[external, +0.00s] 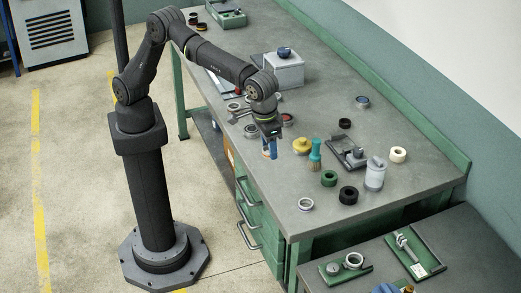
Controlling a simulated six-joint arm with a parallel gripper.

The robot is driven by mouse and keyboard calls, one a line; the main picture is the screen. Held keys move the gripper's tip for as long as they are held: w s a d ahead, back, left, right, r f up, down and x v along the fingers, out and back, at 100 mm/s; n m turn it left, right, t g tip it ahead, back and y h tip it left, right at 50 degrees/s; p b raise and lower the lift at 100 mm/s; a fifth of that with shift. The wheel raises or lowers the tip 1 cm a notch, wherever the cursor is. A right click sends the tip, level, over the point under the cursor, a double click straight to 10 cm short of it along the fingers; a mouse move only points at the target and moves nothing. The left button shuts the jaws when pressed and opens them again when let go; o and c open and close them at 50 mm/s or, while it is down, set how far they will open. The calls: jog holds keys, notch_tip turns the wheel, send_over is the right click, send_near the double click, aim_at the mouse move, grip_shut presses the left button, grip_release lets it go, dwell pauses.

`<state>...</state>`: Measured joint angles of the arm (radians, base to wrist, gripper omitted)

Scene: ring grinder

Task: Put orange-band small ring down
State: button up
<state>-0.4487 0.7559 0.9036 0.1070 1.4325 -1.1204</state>
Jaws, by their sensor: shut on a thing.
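My gripper (270,152) points down at the near left edge of the workbench (325,222), with its blue fingers closed. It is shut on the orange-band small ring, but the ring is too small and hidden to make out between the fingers. I cannot tell whether the fingertips are over the bench top or just outside its edge.
A silver ring (306,204) lies near the front edge. A red-centred ring (287,119) lies just behind my gripper. A yellow object (301,146), a teal-handled brush (315,155), a green roll (329,178) and a black roll (348,194) stand to the right.

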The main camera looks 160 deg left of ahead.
jog(key=s+a+m, duration=0.1)
jog(key=s+a, duration=0.5)
jog(key=a, duration=0.3)
jog(key=s+a, duration=0.5)
jog(key=a, duration=0.4)
jog(key=m, duration=0.1)
send_over(332, 112)
jog(key=f, duration=1.1)
jog(key=shift+d+f, duration=0.2)
jog(key=shift+f, duration=0.15)
jog(key=shift+s+a+f, duration=0.15)
jog(key=shift+s+f, duration=0.05)
jog(key=shift+f, duration=1.9)
jog(key=shift+f, duration=0.1)
jog(key=o, duration=1)
